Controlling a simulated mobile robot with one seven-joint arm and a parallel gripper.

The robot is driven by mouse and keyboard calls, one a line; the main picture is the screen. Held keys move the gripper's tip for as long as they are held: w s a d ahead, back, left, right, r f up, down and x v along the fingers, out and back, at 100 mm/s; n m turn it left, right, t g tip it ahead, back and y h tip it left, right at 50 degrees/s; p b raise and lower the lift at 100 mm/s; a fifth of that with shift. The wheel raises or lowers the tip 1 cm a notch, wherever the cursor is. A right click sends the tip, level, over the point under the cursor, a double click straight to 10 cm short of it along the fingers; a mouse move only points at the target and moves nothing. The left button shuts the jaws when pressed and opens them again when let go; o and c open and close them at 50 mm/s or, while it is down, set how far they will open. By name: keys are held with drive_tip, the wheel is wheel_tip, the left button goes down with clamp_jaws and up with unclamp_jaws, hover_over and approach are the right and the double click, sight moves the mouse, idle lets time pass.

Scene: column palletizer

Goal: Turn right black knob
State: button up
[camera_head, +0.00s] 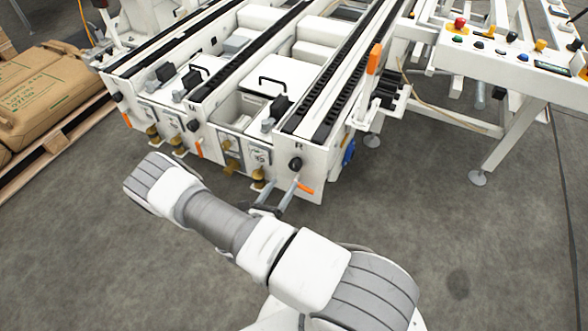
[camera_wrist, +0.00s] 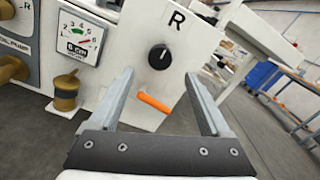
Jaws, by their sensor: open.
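The right black knob (camera_head: 296,164) sits on the white end plate marked R at the front of the right conveyor rail. In the wrist view the knob (camera_wrist: 159,57) is round and black with a pale pointer line near its top, just below the letter R. My gripper (camera_wrist: 160,86) is open and empty. Its two fingers reach toward the plate, with the knob showing between and slightly beyond the fingertips. An orange-tipped lever (camera_wrist: 153,102) shows below the knob, between the fingers. In the head view my gripper (camera_head: 278,193) is partly hidden by my arm.
A gauge (camera_wrist: 81,39) and brass fittings (camera_wrist: 66,90) sit left of the plate. More black knobs (camera_head: 193,125) are on the other rail ends. A button panel (camera_head: 500,52) stands at the right, and sacks on a pallet (camera_head: 40,90) at the left. The floor in front is clear.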

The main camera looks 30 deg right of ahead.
sight(294, 167)
drive_tip(key=b+x, duration=0.2)
drive_tip(key=x, duration=0.6)
drive_tip(key=shift+w+d, duration=0.25)
drive_tip(key=shift+d, duration=0.1)
clamp_jaws()
